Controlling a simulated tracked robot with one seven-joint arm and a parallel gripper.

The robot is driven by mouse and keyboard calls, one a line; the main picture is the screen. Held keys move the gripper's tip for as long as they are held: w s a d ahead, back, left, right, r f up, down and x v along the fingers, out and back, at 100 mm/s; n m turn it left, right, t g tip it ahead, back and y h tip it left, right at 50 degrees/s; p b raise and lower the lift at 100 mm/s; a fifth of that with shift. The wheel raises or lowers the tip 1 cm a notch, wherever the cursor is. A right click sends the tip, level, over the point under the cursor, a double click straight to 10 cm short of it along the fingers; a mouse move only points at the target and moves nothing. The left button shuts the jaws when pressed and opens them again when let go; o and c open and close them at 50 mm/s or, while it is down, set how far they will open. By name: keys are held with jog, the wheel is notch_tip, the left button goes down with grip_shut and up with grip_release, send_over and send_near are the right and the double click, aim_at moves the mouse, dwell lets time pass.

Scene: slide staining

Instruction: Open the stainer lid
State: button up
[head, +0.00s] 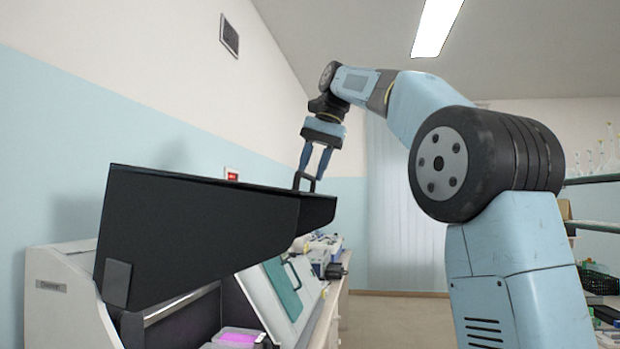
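The stainer (70,300) stands at the lower left, a white housing with a label on its side. Its long black lid (190,230) is raised well above the housing, so the inside shows below it. A small dark handle (297,181) stands up on the lid's far right end. My gripper (309,178) points down at this handle, its two blue fingers apart from each other and their tips at the handle. Whether the fingers press on the handle or only stand around it cannot be made out.
A tray with a pink-lit surface (238,338) lies inside the stainer. A white device with a green panel (284,288) and other bench equipment (325,255) stand beyond it. Shelves with glassware (605,160) are at the right. The floor (395,315) between is clear.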

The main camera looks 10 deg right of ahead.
jog(key=shift+v, duration=2.15)
jog(key=shift+d, duration=0.1)
